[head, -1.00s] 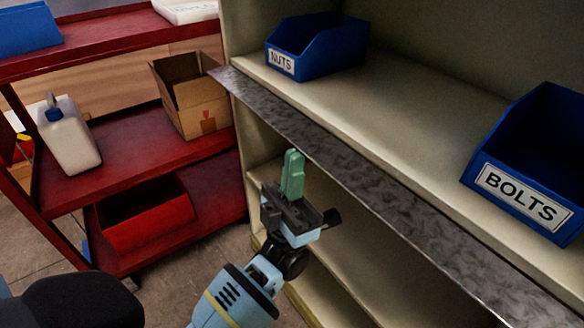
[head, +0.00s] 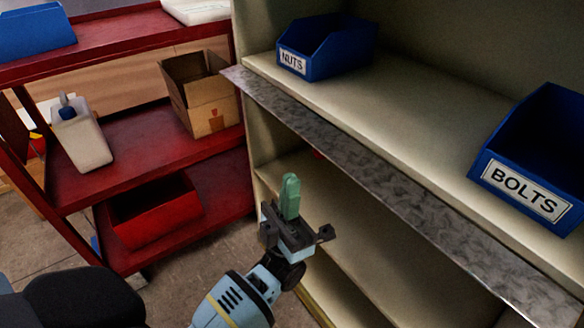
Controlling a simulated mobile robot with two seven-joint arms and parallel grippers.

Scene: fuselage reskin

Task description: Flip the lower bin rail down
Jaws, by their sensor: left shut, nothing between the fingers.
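The bin rail (head: 370,173) is a long mottled grey metal strip along the front edge of the shelf that holds the blue bins. It sticks out from that edge and its face shows from above. My left gripper (head: 290,186) is in front of the shelving, below the rail's left part. Its green fingers are shut together, point up and hold nothing. A gap shows between the fingertips and the rail. My right gripper is not in view.
A blue NUTS bin (head: 323,46) and a blue BOLTS bin (head: 530,165) stand on the shelf (head: 400,125) behind the rail. A red cart (head: 130,150) with a cardboard box (head: 203,95) and a white jug (head: 82,138) stands at left. A lower shelf (head: 350,215) looks bare.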

